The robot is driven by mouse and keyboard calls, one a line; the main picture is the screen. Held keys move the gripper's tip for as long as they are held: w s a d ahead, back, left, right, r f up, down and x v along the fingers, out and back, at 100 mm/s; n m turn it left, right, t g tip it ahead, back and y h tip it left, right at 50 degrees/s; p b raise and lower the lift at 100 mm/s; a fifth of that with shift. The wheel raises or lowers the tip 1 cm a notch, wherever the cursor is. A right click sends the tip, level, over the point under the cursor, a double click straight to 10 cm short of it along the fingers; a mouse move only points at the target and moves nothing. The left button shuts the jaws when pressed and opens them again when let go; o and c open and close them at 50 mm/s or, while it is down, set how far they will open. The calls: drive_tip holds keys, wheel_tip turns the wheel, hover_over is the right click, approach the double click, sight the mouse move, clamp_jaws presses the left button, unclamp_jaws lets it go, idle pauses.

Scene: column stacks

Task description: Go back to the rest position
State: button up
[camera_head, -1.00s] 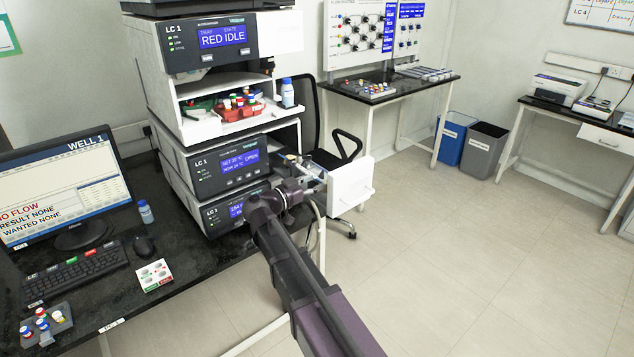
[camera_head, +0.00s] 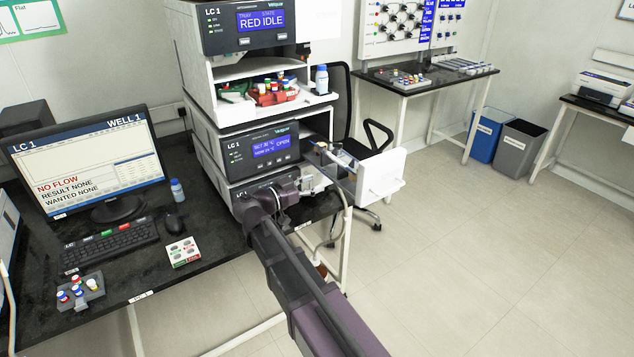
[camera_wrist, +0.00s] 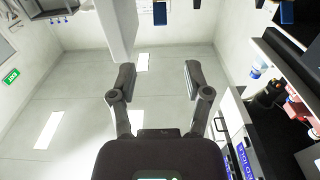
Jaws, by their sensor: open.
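The fingers cannot be made out there. The white drawer (camera_head: 381,176) of the column unit stands pulled out to the right of my arm's end. The unit's display reads OPEN. The top display reads RED IDLE.
The monitor (camera_head: 88,165), keyboard (camera_head: 108,245), mouse (camera_head: 174,222) and a rack of capped vials (camera_head: 80,292) are on the black bench. A blue-capped bottle (camera_head: 177,191) stands by the monitor. Blue and grey bins (camera_head: 520,147) stand at the back. The floor on the right is clear.

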idle(0.3)
drive_tip(key=n+g+y+p, duration=0.1)
drive_tip(key=n+g+y, duration=0.2)
drive_tip(key=g, duration=0.1)
approach(360, 206)
drive_tip(key=x, duration=0.4)
drive_tip(key=shift+w+d+f, duration=0.1)
drive_tip(key=shift+d+f, duration=0.05)
drive_tip(key=s+d+f+n+g+y+p, duration=0.2)
drive_tip(key=s+f+n+y, duration=0.2)
drive_tip(key=s+y, duration=0.2)
drive_tip(key=s+d+f+n+g+y+p, duration=0.2)
drive_tip(key=s+d+f+n+g+y, duration=0.1)
drive_tip(key=s, duration=0.5)
drive_tip(key=shift+s+f+n+y, duration=0.3)
drive_tip(key=shift+f+n+y, duration=0.55)
drive_tip(key=shift+y, duration=1.05)
drive_tip(key=shift+r, duration=0.15)
